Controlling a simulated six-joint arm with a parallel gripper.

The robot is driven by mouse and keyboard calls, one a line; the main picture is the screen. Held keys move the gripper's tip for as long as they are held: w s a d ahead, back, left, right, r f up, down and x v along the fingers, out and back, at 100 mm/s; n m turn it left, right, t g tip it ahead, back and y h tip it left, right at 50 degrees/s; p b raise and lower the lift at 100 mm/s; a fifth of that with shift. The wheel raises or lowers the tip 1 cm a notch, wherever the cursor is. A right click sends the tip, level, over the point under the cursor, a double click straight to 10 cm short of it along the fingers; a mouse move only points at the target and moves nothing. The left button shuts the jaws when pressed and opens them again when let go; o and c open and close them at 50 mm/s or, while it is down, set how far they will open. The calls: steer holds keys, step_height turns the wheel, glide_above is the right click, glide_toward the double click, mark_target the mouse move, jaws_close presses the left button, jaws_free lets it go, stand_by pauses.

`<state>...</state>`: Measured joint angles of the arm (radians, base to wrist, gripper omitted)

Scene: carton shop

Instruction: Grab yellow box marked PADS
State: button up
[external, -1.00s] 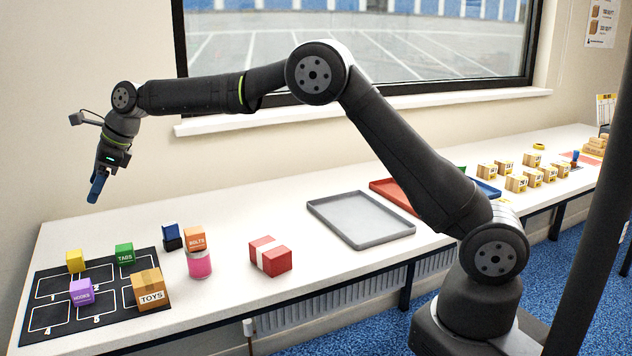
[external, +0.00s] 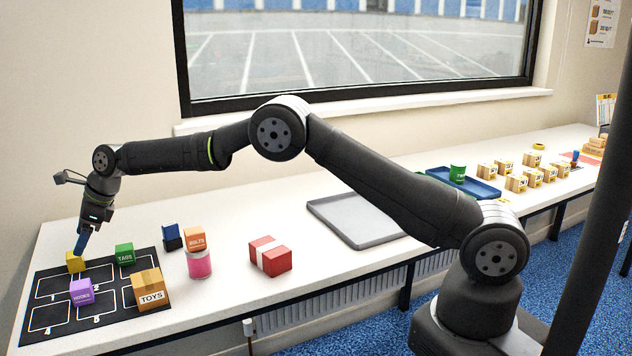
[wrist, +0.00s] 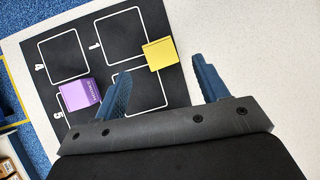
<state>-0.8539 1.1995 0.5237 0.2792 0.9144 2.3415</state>
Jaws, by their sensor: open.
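The small yellow box (external: 75,262) sits on the back left part of the black mat (external: 112,318); no lettering on it is readable. In the wrist view the yellow box (wrist: 161,53) lies across a white outline near the mat's edge, ahead of the fingers and between their lines. My gripper (external: 82,246) is just above the yellow box in the external view. In the wrist view its two blue fingers (wrist: 162,84) are wide apart, with nothing between their tips.
A purple box (external: 82,292), a green TABS box (external: 124,254) and a TOYS carton (external: 150,290) share the mat. A red box (external: 270,256) and grey tray (external: 345,222) are further right.

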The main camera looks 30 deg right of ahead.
mark_target(76, 261)
steer(key=shift+x, duration=2.6)
steer(key=c, duration=1.1)
